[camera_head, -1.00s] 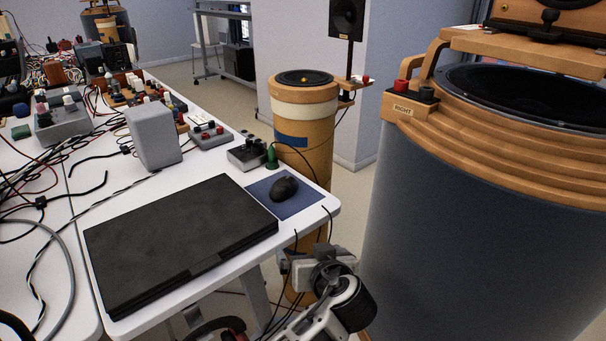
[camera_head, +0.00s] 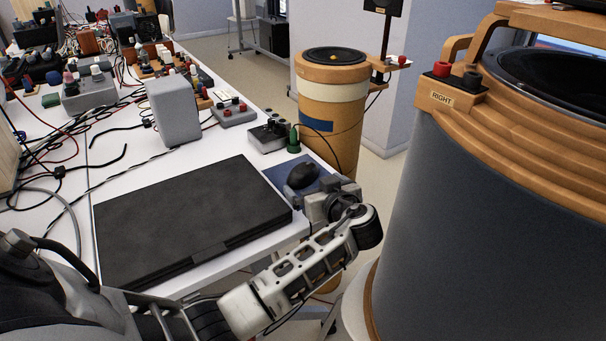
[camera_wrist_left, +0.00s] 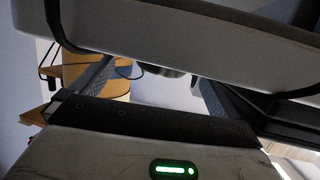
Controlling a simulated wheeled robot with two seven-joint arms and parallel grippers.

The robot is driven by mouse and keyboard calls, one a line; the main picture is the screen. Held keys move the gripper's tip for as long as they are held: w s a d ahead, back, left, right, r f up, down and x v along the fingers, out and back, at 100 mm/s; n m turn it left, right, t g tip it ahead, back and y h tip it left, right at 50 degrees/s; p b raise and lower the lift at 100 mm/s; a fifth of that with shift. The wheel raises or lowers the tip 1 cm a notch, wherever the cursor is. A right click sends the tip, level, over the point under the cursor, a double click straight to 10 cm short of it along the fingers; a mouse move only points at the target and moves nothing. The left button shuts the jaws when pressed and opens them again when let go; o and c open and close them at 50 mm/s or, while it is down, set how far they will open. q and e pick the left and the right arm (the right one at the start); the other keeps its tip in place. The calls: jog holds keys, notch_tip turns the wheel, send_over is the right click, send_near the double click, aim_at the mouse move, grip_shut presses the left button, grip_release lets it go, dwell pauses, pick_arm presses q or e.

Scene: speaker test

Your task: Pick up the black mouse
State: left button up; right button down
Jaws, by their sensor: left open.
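The black mouse (camera_head: 302,175) rests on the blue mouse pad (camera_head: 322,174) at the right end of the white table. My left gripper (camera_head: 318,204) is just in front of the mouse in the head view, at the table's right edge, and hides part of the pad. In the left wrist view, the two fingers of my left gripper (camera_wrist_left: 157,74) stand apart with nothing held. A small dark shape between them, partly covered by a grey part, may be the mouse; I cannot tell surely. My right gripper is not in view.
A closed black laptop (camera_head: 190,220) lies left of the mouse. A small control box (camera_head: 268,136) and a green plug (camera_head: 294,139) sit behind the pad. A wooden column speaker (camera_head: 333,105) stands beyond the table edge. A large grey-and-wood speaker (camera_head: 480,230) stands close on the right.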

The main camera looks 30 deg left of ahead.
aim_at(308, 179)
pick_arm(q)
jog(key=x, duration=0.4)
jog(key=shift+w+a+r, duration=0.1)
jog(key=shift+a+r, duration=0.05)
jog(key=shift+a, duration=0.25)
jog(key=shift+c, duration=0.3)
jog(key=c, duration=1.5)
